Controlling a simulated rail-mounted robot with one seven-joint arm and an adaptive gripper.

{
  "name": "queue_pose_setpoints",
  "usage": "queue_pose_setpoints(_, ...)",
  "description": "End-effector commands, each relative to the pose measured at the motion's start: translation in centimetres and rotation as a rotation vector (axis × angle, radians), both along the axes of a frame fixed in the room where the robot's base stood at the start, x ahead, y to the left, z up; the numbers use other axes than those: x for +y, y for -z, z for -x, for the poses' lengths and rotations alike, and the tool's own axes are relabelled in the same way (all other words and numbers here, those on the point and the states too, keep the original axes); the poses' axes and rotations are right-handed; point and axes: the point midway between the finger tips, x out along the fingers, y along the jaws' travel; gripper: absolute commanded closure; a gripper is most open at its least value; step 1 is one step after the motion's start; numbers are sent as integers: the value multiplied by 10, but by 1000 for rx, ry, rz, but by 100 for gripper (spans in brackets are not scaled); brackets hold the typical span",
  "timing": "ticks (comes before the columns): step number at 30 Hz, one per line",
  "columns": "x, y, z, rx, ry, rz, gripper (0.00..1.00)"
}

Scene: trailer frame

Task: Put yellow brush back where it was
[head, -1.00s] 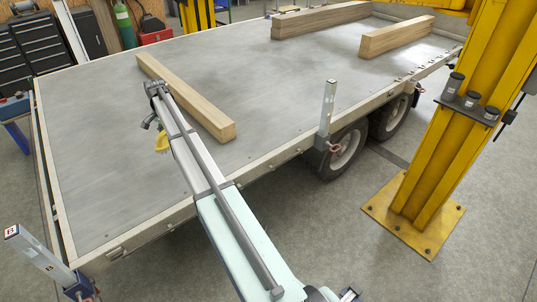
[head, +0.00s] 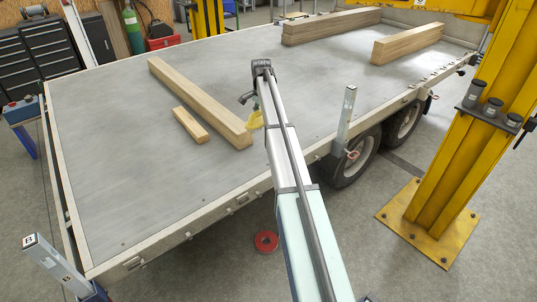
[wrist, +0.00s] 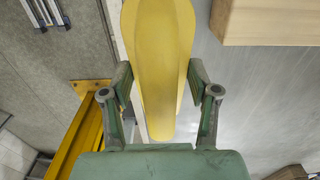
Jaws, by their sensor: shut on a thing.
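The yellow brush (head: 255,119) shows beside the end of my arm in the head view, just right of the near end of the long wooden beam. In the wrist view the yellow brush (wrist: 158,60) runs lengthwise between the fingers of my gripper (wrist: 159,88), which is shut on it. Its far end is cut off by the top of the picture. The brush appears held above the trailer bed (head: 130,150), near its side edge. In the head view my arm hides part of the gripper.
A long wooden beam (head: 195,100) and a short wooden block (head: 190,126) lie on the bed. Two more beams (head: 330,25) (head: 407,43) lie at the back. A metal post (head: 344,118) stands at the side edge. A yellow column (head: 450,160) stands right. A red ring-shaped object (head: 266,242) lies on the floor.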

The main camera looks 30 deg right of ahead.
Motion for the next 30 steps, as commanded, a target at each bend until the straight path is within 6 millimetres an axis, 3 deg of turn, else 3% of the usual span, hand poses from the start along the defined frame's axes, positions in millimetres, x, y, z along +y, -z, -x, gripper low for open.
queue_pose_setpoints(15, 0, 117, 0, 2, 0, -1, 78)
queue_pose_setpoints(30, 0, 164, 0, 1, 0, -1, 78)
